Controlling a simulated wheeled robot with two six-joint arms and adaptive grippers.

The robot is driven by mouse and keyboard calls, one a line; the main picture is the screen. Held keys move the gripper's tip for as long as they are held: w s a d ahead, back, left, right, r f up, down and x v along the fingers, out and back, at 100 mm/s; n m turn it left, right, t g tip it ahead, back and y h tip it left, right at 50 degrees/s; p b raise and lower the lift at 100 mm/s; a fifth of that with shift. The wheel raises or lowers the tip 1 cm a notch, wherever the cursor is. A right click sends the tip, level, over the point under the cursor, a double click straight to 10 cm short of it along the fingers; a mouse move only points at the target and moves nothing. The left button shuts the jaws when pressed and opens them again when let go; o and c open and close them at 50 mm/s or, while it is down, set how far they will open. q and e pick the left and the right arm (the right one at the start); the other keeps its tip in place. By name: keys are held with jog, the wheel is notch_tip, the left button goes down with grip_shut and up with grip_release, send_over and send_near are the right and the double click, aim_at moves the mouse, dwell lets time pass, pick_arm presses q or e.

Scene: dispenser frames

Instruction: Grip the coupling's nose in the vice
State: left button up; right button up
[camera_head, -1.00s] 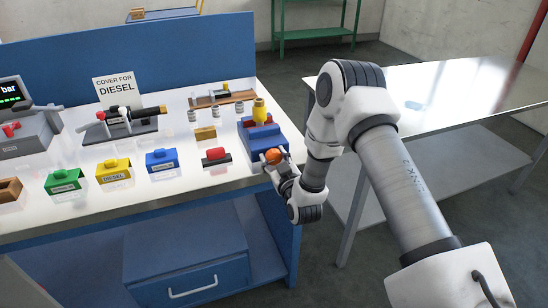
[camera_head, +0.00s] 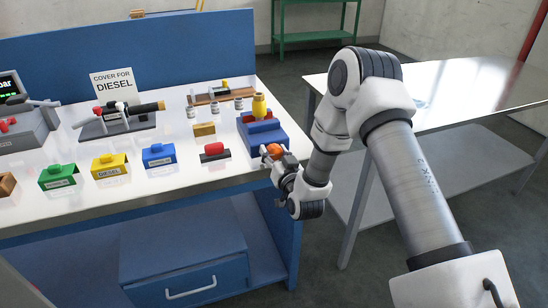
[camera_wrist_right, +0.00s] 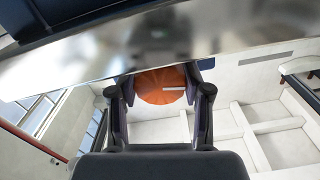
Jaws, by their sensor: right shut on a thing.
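The blue vice (camera_head: 268,139) stands at the right end of the bench. A yellow coupling (camera_head: 259,106) stands upright at its jaws, with a bit of red showing beside its base. I cannot tell whether the jaws press on its nose, as the lower end is hidden. An orange round knob (camera_head: 274,150) sits at the vice's front. My right gripper (camera_head: 275,153) is shut on this knob. In the right wrist view the orange knob (camera_wrist_right: 160,86) shows as a disc between the two fingers. My left gripper is not in view.
A red and black block (camera_head: 214,152), a small brass block (camera_head: 204,129) and blue (camera_head: 159,156), yellow (camera_head: 110,167) and green (camera_head: 57,177) covers lie left of the vice. A bare steel table (camera_head: 450,85) stands at the right, across a gap.

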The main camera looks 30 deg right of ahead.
jog(key=shift+m+b, duration=0.45)
jog(key=shift+m, duration=0.35)
jog(key=o, duration=1.2)
jog(key=shift+c, duration=0.2)
jog(key=v, duration=1.2)
